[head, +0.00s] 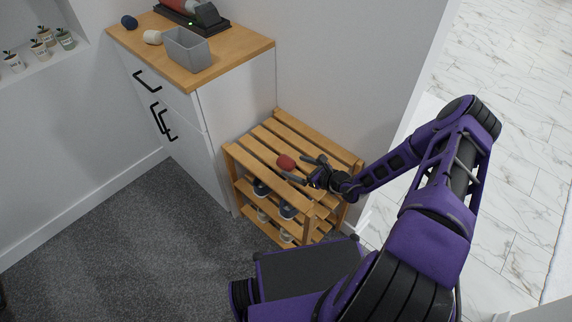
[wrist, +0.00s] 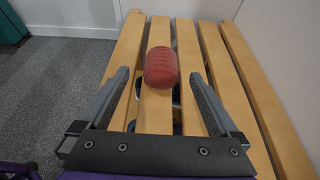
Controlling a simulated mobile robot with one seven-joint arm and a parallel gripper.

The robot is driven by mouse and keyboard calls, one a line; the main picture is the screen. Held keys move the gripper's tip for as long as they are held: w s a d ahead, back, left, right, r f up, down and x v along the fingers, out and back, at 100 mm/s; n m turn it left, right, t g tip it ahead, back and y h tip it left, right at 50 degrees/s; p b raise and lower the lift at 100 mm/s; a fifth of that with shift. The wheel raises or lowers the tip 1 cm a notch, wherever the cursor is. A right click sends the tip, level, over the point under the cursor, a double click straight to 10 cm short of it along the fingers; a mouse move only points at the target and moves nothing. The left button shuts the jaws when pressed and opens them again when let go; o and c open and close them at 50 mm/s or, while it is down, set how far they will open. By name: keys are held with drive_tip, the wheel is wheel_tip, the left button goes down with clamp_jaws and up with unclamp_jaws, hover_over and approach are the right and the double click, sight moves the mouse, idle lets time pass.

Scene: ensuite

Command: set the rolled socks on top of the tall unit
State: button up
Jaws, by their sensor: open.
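The red rolled socks (head: 286,162) lie on the top slats of the low wooden rack (head: 335,153). In the wrist view, the red roll (wrist: 161,67) sits on the slats just ahead of and between my fingertips. My gripper (head: 296,169) is open and empty, low over the rack top, with its fingers pointing at the roll. The fingers (wrist: 159,78) show on either side in the wrist view, not closed on it. The tall unit (head: 238,95) is a white cabinet with a wooden top, left of the rack.
On the unit's top stand a grey bin (head: 187,50), a cream roll (head: 153,37), a dark blue roll (head: 129,22) and a black device (head: 200,18). The top's front right part is bare. Shoes (head: 288,211) sit on the rack's lower shelves. A wall runs behind the rack.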

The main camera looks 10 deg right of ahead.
sight(285, 162)
drive_tip(key=b+x, duration=0.1)
drive_tip(key=x, duration=0.5)
drive_tip(key=shift+w+a+f, duration=0.1)
drive_tip(key=shift+w+f, duration=0.1)
drive_tip(key=shift+w, duration=0.05)
drive_tip(key=shift+r, duration=0.15)
clamp_jaws()
